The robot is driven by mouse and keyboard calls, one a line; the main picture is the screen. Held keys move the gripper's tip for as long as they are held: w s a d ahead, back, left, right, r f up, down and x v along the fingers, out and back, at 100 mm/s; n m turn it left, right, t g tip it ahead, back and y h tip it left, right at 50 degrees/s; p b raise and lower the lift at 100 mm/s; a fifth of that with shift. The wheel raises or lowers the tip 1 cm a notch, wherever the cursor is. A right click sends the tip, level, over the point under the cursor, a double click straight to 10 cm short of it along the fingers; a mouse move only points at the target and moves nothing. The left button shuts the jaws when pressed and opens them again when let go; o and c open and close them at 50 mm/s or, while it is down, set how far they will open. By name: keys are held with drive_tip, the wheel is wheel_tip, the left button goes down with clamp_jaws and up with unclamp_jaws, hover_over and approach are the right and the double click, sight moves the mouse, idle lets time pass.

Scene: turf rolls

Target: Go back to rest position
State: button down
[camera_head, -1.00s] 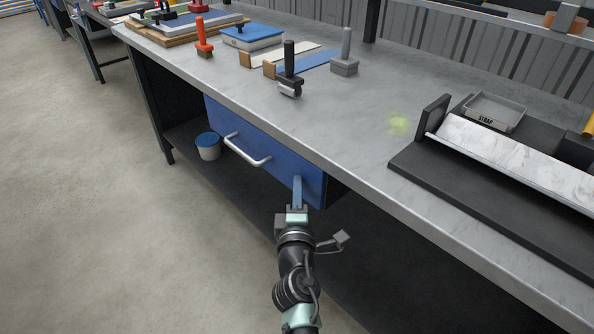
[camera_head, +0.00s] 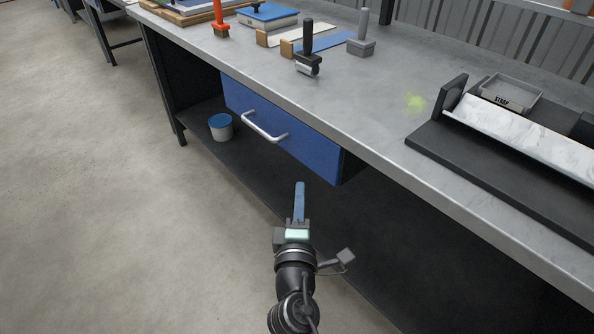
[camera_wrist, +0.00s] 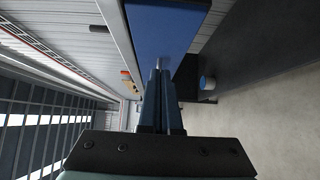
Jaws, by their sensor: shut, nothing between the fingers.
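My gripper (camera_head: 299,187) is shut and empty, with its blue fingers together. In the head view it is in front of the workbench, below the bench top and apart from the blue drawer (camera_head: 300,145). In the wrist view the shut fingers (camera_wrist: 161,75) point forward, with the blue drawer front (camera_wrist: 165,30) beyond them. The drawer looks shut, and its pale handle (camera_head: 264,127) is free.
The grey bench top (camera_head: 345,105) carries a black-handled roller (camera_head: 308,62), a grey-handled tool (camera_head: 361,45) and a dark fixture (camera_head: 470,155) with a marbled strip. A blue-lidded tub (camera_head: 220,127) stands on the lower shelf. The floor (camera_head: 110,220) at left is clear.

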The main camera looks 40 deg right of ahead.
drive_tip(key=shift+v, duration=1.75)
drive_tip(key=shift+w+a+r, duration=0.1)
drive_tip(key=w+a+r+m+t+y, duration=0.1)
drive_tip(key=w+a+r+m+t, duration=0.2)
drive_tip(key=r, duration=0.6)
drive_tip(key=w+a+r+m+t, duration=0.15)
drive_tip(key=a+r, duration=0.25)
drive_tip(key=r, duration=0.5)
drive_tip(key=w+a+r+m+t+y, duration=0.15)
drive_tip(key=a+r+m, duration=0.25)
drive_tip(key=r, duration=0.5)
drive_tip(key=s+a+r+t+y, duration=0.5)
drive_tip(key=a+r, duration=0.3)
drive_tip(key=r, duration=0.4)
drive_tip(key=s+a+r+t+y, duration=0.3)
drive_tip(key=s+a+r+y, duration=0.35)
drive_tip(key=a+r, duration=0.35)
wheel_tip(320, 180, up, 29)
drive_tip(key=d+h+p, duration=0.1)
drive_tip(key=d+p, duration=0.1)
drive_tip(key=p, duration=2.6)
drive_tip(key=shift+w+f+m+h, duration=0.2)
drive_tip(key=shift+w+m+h, duration=0.15)
drive_tip(key=shift+m+h, duration=0.1)
